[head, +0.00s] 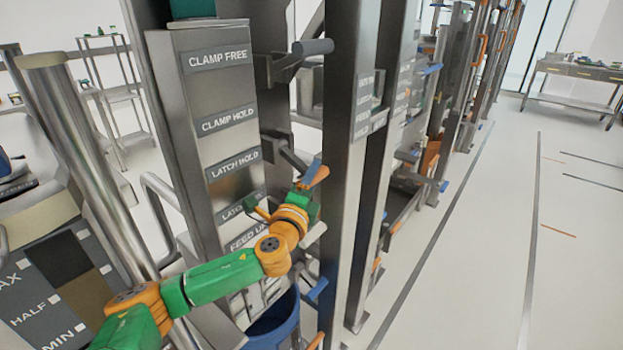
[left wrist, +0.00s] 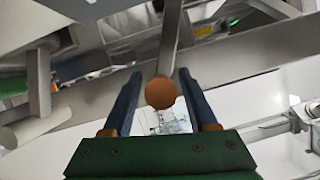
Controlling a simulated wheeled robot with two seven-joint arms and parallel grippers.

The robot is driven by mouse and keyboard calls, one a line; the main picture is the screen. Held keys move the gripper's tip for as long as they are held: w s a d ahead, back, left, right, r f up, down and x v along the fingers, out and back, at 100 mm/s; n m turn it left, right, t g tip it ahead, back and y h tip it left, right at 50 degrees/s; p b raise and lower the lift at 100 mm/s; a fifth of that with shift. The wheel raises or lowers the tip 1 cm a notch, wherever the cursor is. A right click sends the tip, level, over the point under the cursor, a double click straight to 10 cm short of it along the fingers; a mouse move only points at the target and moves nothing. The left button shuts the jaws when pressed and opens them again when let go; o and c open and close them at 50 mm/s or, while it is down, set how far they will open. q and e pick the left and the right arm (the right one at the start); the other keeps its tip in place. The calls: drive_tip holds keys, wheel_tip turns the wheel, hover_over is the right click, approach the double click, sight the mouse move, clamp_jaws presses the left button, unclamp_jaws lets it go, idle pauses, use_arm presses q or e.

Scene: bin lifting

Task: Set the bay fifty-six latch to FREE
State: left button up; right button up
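The latch lever (head: 317,177) is a dark bar with an orange grip, beside the LATCH HOLD plate (head: 233,164) on a grey bay column. The plate below it, starting "LATCH" (head: 240,205), is partly hidden by my arm. My left gripper (head: 308,187) is at the lever's grip. In the left wrist view, the grip shows as an orange round end (left wrist: 161,93) between the two blue fingers (left wrist: 159,85). The fingers stand apart, with visible gaps on both sides of it. No bay number is readable. My right gripper is out of view.
A grey lever (head: 312,47) juts out higher up, by the CLAMP plates (head: 218,58). A grey post (head: 345,200) stands just right of my gripper. A blue bin (head: 272,325) is below. The aisle floor (head: 480,250) on the right is clear.

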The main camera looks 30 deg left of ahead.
use_arm(q)
drive_tip(key=b+v, duration=0.1)
drive_tip(key=v, duration=0.6)
drive_tip(key=shift+b, duration=0.35)
idle(0.6)
